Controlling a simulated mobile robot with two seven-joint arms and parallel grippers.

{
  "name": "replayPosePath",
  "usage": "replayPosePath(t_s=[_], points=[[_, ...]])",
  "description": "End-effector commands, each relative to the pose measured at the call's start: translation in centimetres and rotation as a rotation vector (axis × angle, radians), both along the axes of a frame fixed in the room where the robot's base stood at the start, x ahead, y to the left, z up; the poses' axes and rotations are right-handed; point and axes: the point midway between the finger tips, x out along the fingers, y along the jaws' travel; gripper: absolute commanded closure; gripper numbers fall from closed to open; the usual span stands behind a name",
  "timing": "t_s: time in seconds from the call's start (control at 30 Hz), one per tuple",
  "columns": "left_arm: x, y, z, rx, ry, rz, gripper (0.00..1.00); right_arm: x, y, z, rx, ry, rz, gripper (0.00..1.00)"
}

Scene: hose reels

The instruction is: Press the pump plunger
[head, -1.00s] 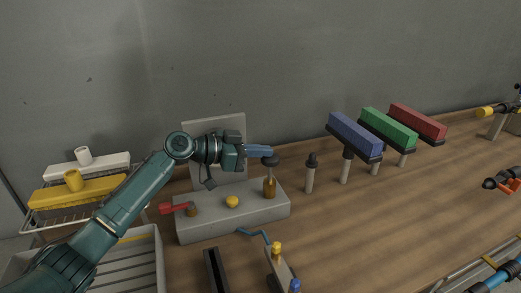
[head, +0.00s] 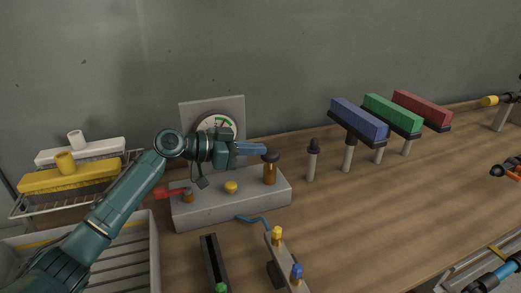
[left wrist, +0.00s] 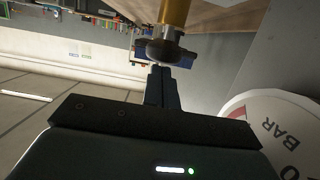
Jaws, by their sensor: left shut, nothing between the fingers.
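The pump plunger is a dark round knob (head: 270,156) on an amber cylinder (head: 269,175), upright at the right end of a grey pump box (head: 230,210). No thin rod shows between knob and cylinder. My left gripper (head: 264,149) is shut and empty, its blue fingertips at the top of the knob; exact contact is hard to tell. In the left wrist view the knob (left wrist: 163,51) lies just past the tips of the shut fingers (left wrist: 160,72). A gauge (head: 217,124) stands behind my arm, partly covered; its white dial with "BAR" shows in the left wrist view (left wrist: 265,135). My right gripper is not in view.
The box also carries a red lever (head: 170,192) and a yellow knob (head: 231,187). Blue (head: 358,122), green (head: 392,113) and red (head: 422,107) brushes stand to the right. A rack with yellow (head: 70,177) and white (head: 80,150) brushes is left.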

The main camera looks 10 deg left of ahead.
Motion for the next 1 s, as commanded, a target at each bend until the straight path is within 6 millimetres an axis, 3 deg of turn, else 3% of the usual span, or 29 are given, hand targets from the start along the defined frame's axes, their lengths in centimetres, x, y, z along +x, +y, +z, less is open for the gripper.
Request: replayPosePath(t_s=[0.03,0.3,0.5,1.0], points=[[-0.6,1.1,-0.5,0.011,0.006,0.004,1.0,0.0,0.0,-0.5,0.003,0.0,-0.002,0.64],[-3.9,6.0,1.3,0.005,0.002,0.005,1.0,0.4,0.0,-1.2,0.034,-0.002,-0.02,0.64],[-5.5,8.3,2.3,0.002,0.001,0.004,1.0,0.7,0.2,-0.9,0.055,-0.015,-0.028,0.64],[-6.1,9.1,2.8,0.0,-0.001,0.003,1.0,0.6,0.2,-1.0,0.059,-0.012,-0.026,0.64]])
